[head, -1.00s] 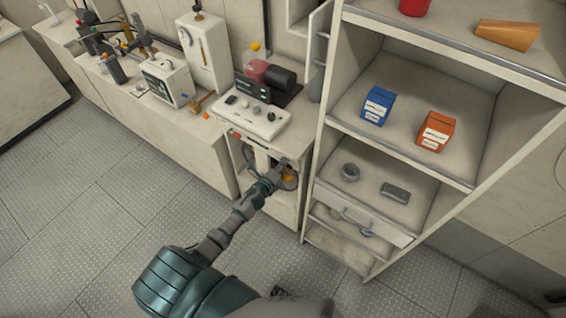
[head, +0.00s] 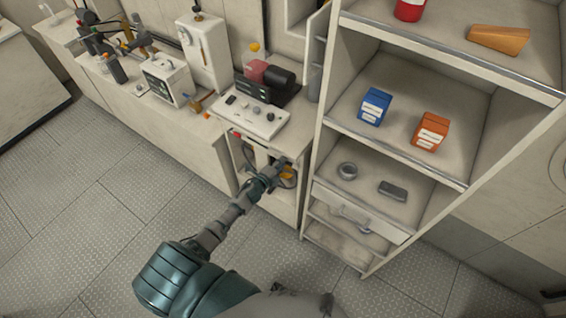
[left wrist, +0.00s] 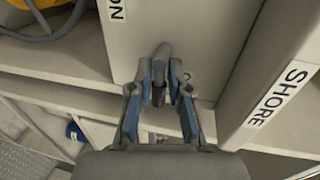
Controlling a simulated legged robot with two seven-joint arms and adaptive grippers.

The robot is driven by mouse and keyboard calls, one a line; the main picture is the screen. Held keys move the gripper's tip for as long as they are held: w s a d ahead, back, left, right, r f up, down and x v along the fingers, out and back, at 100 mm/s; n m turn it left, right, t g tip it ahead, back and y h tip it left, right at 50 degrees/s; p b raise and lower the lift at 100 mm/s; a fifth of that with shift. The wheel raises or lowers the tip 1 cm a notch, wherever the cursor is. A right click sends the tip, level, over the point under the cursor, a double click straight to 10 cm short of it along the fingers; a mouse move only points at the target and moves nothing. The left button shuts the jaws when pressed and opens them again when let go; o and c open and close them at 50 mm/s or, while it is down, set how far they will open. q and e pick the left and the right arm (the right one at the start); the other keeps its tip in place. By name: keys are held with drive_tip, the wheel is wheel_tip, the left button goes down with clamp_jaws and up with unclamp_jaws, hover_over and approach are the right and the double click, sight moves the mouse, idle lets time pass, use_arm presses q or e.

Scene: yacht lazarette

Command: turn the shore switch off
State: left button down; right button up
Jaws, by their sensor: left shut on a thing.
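In the left wrist view, a grey switch handle (left wrist: 161,66) stands out from a pale panel, between the fingers of my left gripper (left wrist: 160,92). The gripper is shut on this handle. A "SHORE" label (left wrist: 279,94) is on the panel face to the right, and a label ending in "ON" (left wrist: 116,8) is at the top. In the head view my left gripper (head: 272,174) reaches into the open front of the cabinet under the counter, and the handle is hidden behind it. My right gripper is not in view.
A white control panel (head: 250,117) lies on the counter above the cabinet. To the right stands an open shelf unit (head: 398,160) with a blue box (head: 375,106) and an orange box (head: 430,131). A yellow thing (left wrist: 52,20) with a grey hose shows in the wrist view. The floor is clear.

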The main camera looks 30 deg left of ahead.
use_arm(q)
drive_tip(key=shift+w+a+r, duration=0.1)
drive_tip(key=shift+a+r, duration=0.05)
drive_tip(key=shift+a, duration=0.25)
drive_tip(key=c, duration=1.2)
unclamp_jaws()
drive_tip(key=shift+a+f, duration=0.1)
drive_tip(key=shift+f, duration=0.1)
drive_tip(key=shift+a+f, duration=0.1)
drive_tip(key=v, duration=1.2)
